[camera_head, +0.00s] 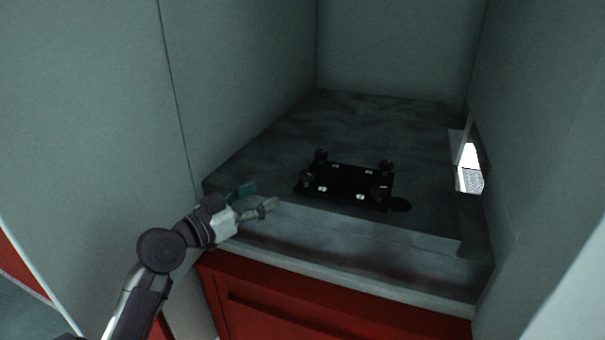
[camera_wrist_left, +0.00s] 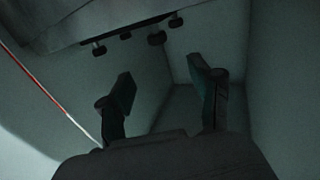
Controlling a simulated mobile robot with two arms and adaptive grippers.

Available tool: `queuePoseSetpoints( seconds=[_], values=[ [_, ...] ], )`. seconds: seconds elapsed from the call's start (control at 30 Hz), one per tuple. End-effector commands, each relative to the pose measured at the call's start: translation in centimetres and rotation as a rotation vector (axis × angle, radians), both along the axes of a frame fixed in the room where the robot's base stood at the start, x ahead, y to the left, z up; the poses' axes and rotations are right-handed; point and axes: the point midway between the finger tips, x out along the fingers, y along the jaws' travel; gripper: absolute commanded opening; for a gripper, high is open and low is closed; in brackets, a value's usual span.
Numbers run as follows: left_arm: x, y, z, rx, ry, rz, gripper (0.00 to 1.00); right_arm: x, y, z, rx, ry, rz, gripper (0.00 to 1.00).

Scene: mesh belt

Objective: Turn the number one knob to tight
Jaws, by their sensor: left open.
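A black plate (camera_head: 345,181) lies on the grey bench top, with dark round knobs at its corners. These are a back left knob (camera_head: 321,156), a back right knob (camera_head: 387,166), a front left knob (camera_head: 307,180) and a front right knob (camera_head: 379,192). Small pale labels lie between them; I cannot read which knob is number one. My left gripper (camera_head: 257,198) is open and empty at the bench's front left edge, left of the plate and apart from it. In the left wrist view, its spread fingers (camera_wrist_left: 161,84) show below the knobs (camera_wrist_left: 157,38). My right gripper is out of view.
The grey bench top (camera_head: 270,160) is mostly bare around the plate. Pale walls enclose it at left, back and right. The right wall has a bright opening (camera_head: 469,168). A red front panel (camera_head: 320,310) sits under the bench's front edge.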

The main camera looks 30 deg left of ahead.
Motion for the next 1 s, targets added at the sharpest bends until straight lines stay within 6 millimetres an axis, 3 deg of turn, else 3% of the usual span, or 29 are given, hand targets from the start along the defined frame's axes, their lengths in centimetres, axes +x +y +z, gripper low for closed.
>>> queuePoseSetpoints(
  seconds=[0.4,0.6,1.0],
  values=[
    [8.3,-1.6,0.4,-0.006,0.004,-0.001,0.64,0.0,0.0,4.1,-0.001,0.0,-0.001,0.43],
    [11.3,-2.2,0.2,-0.005,0.004,-0.001,0.64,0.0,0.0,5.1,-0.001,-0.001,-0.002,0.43],
    [12.7,-2.5,-0.2,-0.001,0.006,-0.002,0.64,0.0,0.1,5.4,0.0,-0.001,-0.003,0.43]
  ],
)
